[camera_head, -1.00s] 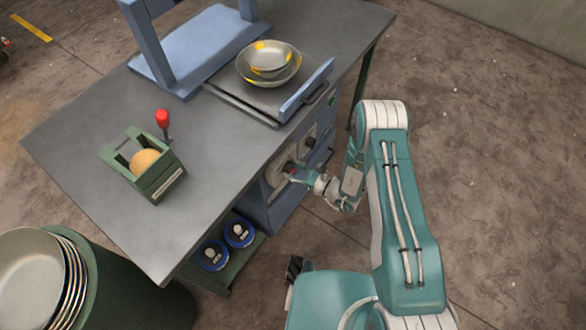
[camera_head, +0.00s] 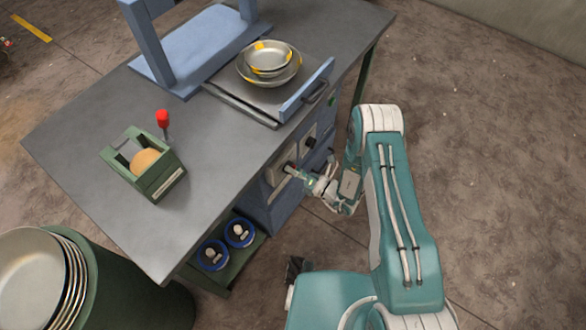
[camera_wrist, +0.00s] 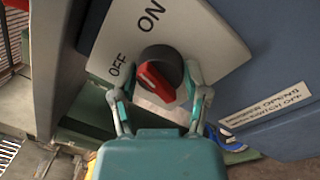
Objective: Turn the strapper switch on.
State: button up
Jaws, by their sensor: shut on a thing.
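The strapper switch (camera_wrist: 158,75) is a rotary knob with a black body and a red grip on a pale plate (camera_wrist: 215,40). The plate is marked ON at the top and OFF at the left. The red grip slants from upper left to lower right. My gripper (camera_wrist: 160,92) has one finger on each side of the knob and is shut on it. In the head view my gripper (camera_head: 291,170) reaches the front panel of the blue machine, and its fingers mostly hide the knob.
A second dark knob (camera_head: 310,142) sits on the panel to the upper right. Blue strap reels (camera_head: 213,255) lie on a low shelf. The floor at right is clear.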

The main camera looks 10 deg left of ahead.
jog(key=m, duration=0.4)
jog(key=shift+w+t, duration=0.25)
jog(key=shift+t, duration=0.05)
jog(key=shift+f+m, duration=0.15)
jog(key=shift+m, duration=0.85)
jog(key=shift+s, duration=0.15)
jog(key=o, duration=1.2)
jog(key=shift+f, duration=0.1)
jog(key=shift+c, duration=0.2)
jog(key=shift+d, duration=0.1)
jog(key=r+v, duration=0.1)
jog(key=v, duration=1)
jog(key=shift+s+d+f, duration=0.2)
jog(key=shift+d+f, duration=0.15)
jog(key=shift+f, duration=0.15)
